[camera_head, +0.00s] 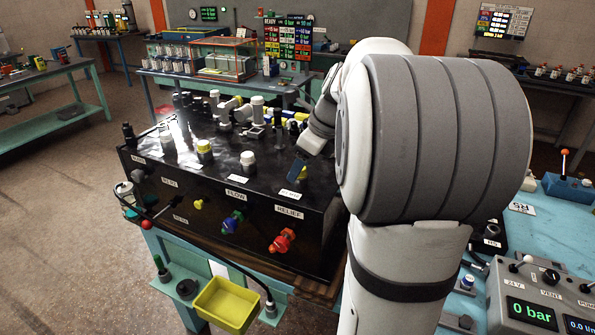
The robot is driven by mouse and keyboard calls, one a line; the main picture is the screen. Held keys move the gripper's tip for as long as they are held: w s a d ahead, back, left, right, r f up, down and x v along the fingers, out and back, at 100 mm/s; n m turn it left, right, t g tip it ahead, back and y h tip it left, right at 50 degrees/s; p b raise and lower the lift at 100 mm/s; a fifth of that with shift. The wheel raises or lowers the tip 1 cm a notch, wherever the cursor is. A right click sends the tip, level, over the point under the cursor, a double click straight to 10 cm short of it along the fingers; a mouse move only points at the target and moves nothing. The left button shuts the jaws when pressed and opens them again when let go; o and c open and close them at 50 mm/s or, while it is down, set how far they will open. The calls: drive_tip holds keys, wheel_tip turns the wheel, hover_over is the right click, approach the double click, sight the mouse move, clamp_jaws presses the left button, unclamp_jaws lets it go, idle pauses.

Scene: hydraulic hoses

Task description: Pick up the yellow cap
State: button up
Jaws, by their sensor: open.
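A black hydraulic block (205,190) stands on the bench, with several fittings on top. Another yellow part (204,146) sits under a white top near the middle of the block.
A yellow tray (226,304) sits at the bench's front edge. A red knob (282,240), a blue-green knob (232,221) and a small yellow knob (198,203) stick out of the block's front. My arm hides much of the right side.

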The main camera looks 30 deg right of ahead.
drive_tip(key=shift+c, duration=0.6)
drive_tip(key=c, duration=0.9)
drive_tip(key=shift+c, duration=0.2)
